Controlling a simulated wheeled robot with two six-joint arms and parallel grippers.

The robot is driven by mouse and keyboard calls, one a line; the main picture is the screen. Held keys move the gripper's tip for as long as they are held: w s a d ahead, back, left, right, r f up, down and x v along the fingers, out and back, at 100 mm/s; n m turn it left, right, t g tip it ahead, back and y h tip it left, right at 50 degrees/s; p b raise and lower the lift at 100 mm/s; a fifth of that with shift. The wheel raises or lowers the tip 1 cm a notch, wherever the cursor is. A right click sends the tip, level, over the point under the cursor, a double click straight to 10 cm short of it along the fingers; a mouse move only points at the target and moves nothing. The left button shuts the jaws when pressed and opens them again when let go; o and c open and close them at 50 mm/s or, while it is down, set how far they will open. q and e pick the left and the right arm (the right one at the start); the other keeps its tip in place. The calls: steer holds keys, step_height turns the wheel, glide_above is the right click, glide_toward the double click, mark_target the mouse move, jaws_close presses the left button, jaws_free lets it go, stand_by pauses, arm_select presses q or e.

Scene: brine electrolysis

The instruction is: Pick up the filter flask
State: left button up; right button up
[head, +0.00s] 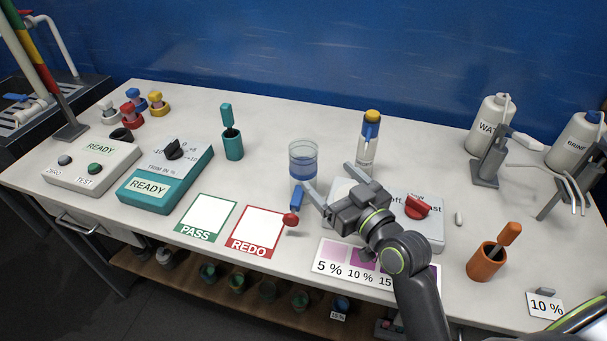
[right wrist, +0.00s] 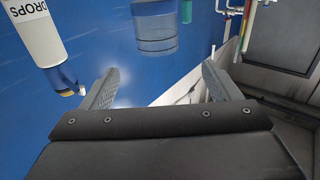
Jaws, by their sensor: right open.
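A clear round vessel (head: 303,158) with a blue lower part stands upright on the white bench, and I take it to be the filter flask. In the right wrist view the vessel (right wrist: 155,32) shows at the top, beyond the fingertips. My right gripper (head: 333,182) is open and empty, just to the right of and nearer than the vessel. In the right wrist view, both fingers of the gripper (right wrist: 160,82) are spread wide, with nothing between them. My left gripper is not in view.
A drops bottle (head: 368,142) with a yellow cap stands behind my right gripper. A blue handle with a red knob (head: 291,219) is just in front of the vessel. A grey device with a red dial (head: 417,206) lies partly under my arm.

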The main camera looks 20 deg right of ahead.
mark_target(299, 143)
steer(key=x, duration=0.4)
steer(key=shift+r+p, duration=0.1)
steer(key=shift+p, duration=0.25)
steer(key=x, duration=0.2)
steer(key=shift+w+p, duration=0.3)
steer(key=shift+w, duration=0.1)
steer(key=shift+w+a, duration=0.3)
steer(key=shift+w, duration=0.4)
steer(key=shift+w+p, duration=0.3)
steer(key=shift+p, duration=0.05)
steer(key=p+x, duration=0.1)
steer(key=x, duration=0.2)
steer(key=shift+w+r, duration=0.15)
steer(key=shift+r, duration=0.05)
steer(key=shift+w+a+f, duration=0.1)
steer(key=shift+w+a, duration=0.05)
steer(key=shift+w, duration=0.4)
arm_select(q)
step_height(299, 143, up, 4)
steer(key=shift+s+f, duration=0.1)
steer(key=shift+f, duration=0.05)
arm_select(e)
steer(key=c, duration=1.7)
